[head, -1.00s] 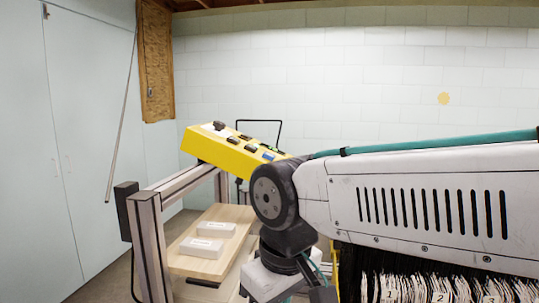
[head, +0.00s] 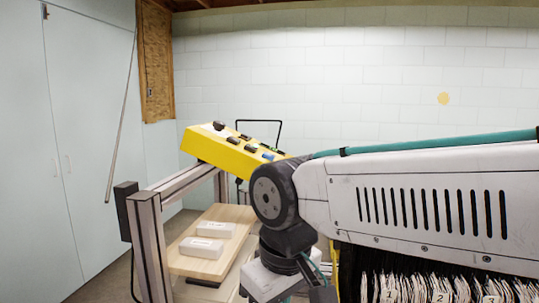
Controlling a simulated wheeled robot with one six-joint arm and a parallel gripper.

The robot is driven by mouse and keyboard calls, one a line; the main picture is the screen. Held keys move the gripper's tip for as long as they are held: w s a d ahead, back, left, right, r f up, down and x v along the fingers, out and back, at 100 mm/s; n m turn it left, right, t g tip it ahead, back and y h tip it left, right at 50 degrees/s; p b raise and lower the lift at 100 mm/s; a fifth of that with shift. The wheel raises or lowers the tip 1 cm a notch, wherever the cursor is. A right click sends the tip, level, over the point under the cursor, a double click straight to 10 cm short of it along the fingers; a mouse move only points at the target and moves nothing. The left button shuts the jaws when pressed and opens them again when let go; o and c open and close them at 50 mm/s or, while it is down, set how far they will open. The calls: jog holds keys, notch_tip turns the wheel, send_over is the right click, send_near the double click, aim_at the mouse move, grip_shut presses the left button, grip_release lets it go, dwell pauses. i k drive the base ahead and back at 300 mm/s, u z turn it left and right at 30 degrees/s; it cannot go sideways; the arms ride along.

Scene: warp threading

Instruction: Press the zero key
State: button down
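A yellow control box (head: 232,157) sits tilted on top of a frame, left of centre. Several dark knobs or keys, one of them blue (head: 268,156), stand along its upper face. The face is seen at a shallow angle, so no markings are readable and I cannot tell which key is zero. My arm crosses from the right and its dark elbow joint hides the box's right end. The arm's lower part goes down out of the picture. My gripper's fingers do not show.
Below the box, a wooden board (head: 238,214) carries two white labelled blocks (head: 216,229). A frame post (head: 149,245) stands at left. Dark threads with numbered cards (head: 440,294) hang beneath my arm at lower right. A pale block wall is behind.

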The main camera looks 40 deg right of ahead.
aim_at(265, 155)
jog(key=u, duration=1.25)
jog(key=k, duration=0.35)
jog(key=z, duration=0.75)
